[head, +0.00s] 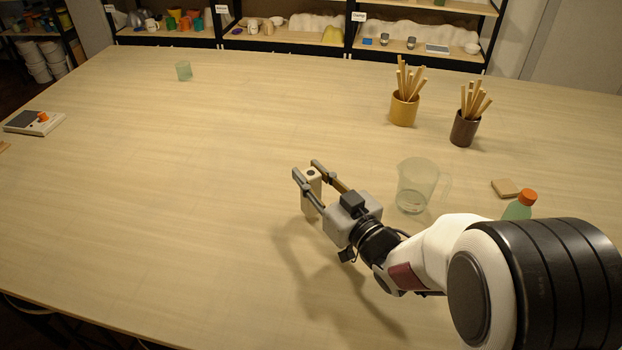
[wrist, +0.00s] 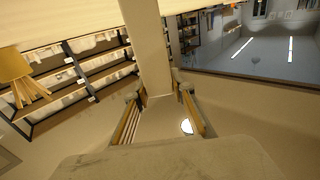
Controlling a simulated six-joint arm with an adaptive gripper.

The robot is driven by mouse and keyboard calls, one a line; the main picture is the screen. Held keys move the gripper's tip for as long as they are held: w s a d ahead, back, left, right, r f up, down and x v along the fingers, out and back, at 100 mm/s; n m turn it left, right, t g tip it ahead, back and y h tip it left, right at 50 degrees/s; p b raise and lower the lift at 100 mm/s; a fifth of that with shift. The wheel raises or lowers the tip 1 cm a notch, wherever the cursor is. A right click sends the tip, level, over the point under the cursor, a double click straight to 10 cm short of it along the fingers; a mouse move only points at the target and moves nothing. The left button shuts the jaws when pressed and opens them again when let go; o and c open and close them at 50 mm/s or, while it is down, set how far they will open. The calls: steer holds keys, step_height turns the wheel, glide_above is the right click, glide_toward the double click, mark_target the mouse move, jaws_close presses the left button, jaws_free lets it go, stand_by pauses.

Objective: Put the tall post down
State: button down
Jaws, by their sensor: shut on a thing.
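The tall post (head: 311,196) is a pale cream square bar with a dark round spot on its top end. My gripper (head: 309,174) is shut on it near that end, one finger on each side, and the post stands about upright below the fingers. In the wrist view the post (wrist: 148,45) runs from between the fingers (wrist: 156,88) to the upper edge. I cannot tell whether its lower end touches the table (head: 170,190).
A clear jug (head: 414,188) stands close right of my gripper. Behind it are a tan cup (head: 404,110) and a dark cup (head: 464,130) of sticks. A small block (head: 505,189) and an orange-capped bottle (head: 519,207) are further right.

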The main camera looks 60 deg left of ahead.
steer(key=shift+f, duration=0.55)
steer(key=shift+f, duration=0.1)
steer(key=c, duration=1.7)
jaws_free()
steer(key=shift+f, duration=0.1)
steer(key=shift+d, duration=0.1)
steer(key=d, duration=1.1)
steer(key=shift+d, duration=0.4)
steer(key=shift+w+r, duration=0.1)
steer(key=shift+r, duration=0.1)
